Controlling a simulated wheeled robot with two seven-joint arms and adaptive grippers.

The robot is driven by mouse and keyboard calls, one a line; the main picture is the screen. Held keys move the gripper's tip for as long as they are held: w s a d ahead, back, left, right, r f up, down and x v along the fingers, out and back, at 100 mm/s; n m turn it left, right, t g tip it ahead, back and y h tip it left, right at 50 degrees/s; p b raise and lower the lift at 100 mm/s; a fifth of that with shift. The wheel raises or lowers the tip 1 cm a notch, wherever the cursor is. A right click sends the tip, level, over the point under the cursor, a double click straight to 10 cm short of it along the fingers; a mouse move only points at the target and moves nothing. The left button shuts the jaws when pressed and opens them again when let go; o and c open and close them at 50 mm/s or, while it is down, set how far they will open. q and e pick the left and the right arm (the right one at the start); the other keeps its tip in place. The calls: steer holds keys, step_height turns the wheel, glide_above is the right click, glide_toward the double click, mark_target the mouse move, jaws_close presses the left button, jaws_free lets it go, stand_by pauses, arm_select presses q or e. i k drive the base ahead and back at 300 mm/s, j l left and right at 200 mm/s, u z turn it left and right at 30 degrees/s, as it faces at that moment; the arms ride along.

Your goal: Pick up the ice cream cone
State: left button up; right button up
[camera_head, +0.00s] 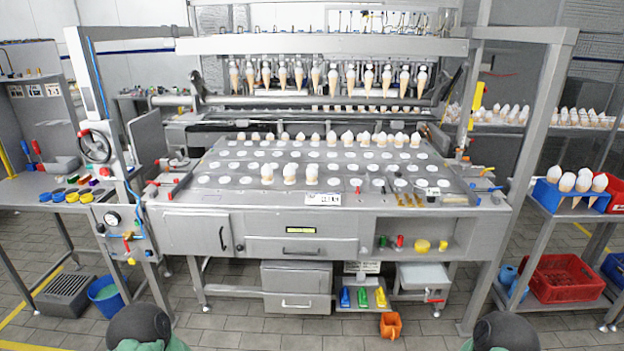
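Ice cream cones with white tops show in several places. A row of white-topped cones (347,138) stands along the back of the plate. More cones (332,78) hang tip-down in a row above it. Several cones sit in a blue holder (547,196) at the right. Which cone the task means cannot be told. Neither of my grippers is in view.
The machine's front has a cabinet door (195,234) and open shelf with small coloured items. Metal posts (530,150) frame it. A left side table (50,200) holds coloured discs. A red crate (565,279) is at lower right. An orange container (391,325) lies on the tiled floor.

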mark_target(311, 172)
steer(key=i+u, duration=0.1)
steer(key=u, duration=0.5)
steer(key=i+l+u, duration=0.75)
steer(key=l, duration=0.2)
steer(key=l+u, duration=0.25)
steer(key=i+l, duration=0.05)
steer(key=l, duration=0.05)
